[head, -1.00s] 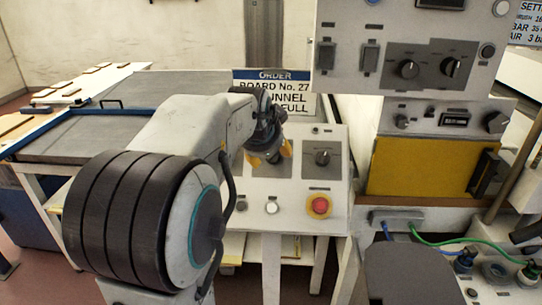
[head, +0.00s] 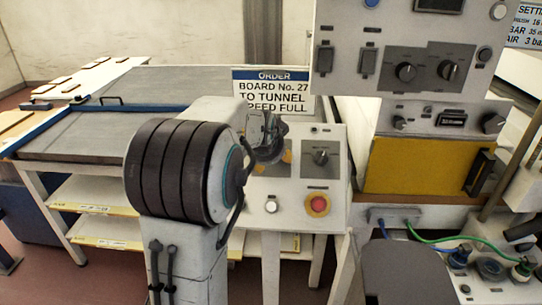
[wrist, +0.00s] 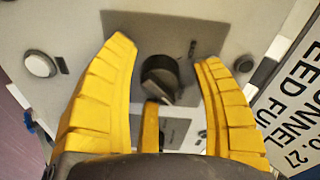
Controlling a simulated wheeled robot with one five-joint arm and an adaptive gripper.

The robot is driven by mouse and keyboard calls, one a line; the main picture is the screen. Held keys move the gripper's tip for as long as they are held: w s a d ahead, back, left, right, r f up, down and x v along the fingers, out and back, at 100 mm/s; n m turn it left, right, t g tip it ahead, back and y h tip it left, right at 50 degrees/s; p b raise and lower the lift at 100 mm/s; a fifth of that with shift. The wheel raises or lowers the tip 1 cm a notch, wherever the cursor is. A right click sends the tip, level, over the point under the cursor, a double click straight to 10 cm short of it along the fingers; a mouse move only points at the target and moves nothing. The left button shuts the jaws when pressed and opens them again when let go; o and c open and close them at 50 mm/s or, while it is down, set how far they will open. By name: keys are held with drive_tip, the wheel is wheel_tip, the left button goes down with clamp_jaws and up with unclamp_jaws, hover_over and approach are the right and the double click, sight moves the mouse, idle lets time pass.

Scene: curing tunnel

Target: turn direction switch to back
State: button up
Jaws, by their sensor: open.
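A white control box with a sloped face (head: 335,185) carries grey plates with dark rotary switches. One black switch (wrist: 160,78) shows between the yellow fingers of my open gripper (wrist: 165,70) in the wrist view. Its pointer is angled across the dial; I cannot tell whether the fingers touch it. In the head view my gripper (head: 280,157) is over the left plate, and my arm mostly hides it and the switch there. The right rotary switch (head: 321,157) is in clear view. The labels are too small to read, so I cannot tell which is the direction switch.
A red stop button (head: 317,205) and a white button (head: 271,207) sit low on the box. An order sign (head: 271,90) stands behind it. A larger panel with dials (head: 425,65) is to the right, above a yellow panel (head: 415,166). A conveyor table (head: 170,90) lies left.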

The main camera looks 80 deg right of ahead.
drive_tip(key=shift+c, duration=0.4)
drive_tip(key=c, duration=1.1)
clamp_jaws()
drive_tip(key=o, duration=1.2)
unclamp_jaws()
drive_tip(key=v, duration=1.2)
